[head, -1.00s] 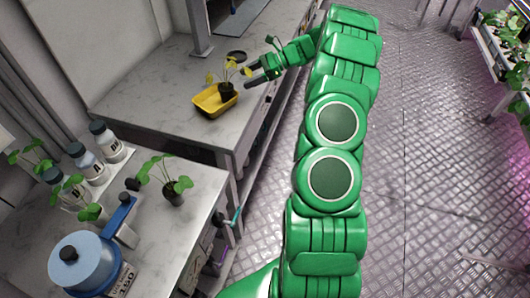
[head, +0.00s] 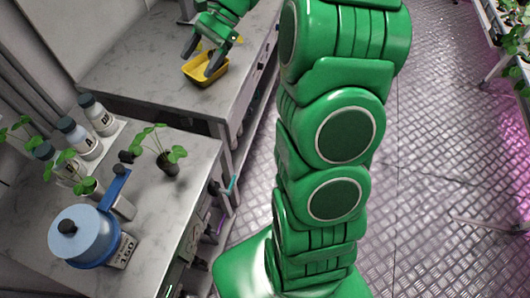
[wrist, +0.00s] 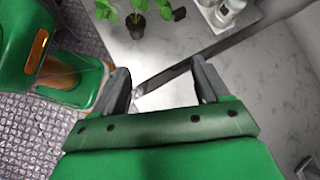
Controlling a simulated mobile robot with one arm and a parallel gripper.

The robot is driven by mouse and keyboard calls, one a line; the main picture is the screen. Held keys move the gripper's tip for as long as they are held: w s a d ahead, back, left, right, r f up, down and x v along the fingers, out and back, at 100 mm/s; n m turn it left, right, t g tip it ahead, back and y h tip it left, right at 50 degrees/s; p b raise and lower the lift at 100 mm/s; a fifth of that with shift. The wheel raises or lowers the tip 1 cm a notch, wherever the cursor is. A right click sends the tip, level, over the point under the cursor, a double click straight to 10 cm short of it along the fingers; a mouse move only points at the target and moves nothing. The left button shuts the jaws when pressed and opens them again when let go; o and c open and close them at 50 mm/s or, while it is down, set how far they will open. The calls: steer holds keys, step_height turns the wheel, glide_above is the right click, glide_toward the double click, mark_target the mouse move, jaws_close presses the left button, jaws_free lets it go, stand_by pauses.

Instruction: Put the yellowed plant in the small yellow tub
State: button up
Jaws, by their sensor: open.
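The small yellow tub (head: 206,82) stands on the far grey counter in the head view, partly covered by my gripper. My gripper (head: 199,63) is open, with its fingers spread over the tub. In the wrist view the open fingers (wrist: 158,72) have nothing between them but counter surface and an edge. The yellowed plant is mostly hidden behind my gripper in the head view; only small yellow bits show beside it, so its exact place cannot be told. Neither tub nor yellowed plant shows in the wrist view.
A green potted plant (head: 168,162) stands on the nearer counter and shows in the wrist view (wrist: 136,22). White bottles (head: 98,115), a blue pot (head: 85,238) on a scale and more seedlings are to its left. The metal floor at right is open.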

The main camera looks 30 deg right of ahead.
steer(key=s+r+n+h, duration=0.2)
steer(key=s+n+h, duration=0.7)
steer(key=s, duration=2.5)
steer(key=n, duration=0.3)
steer(key=shift+s+a, duration=0.15)
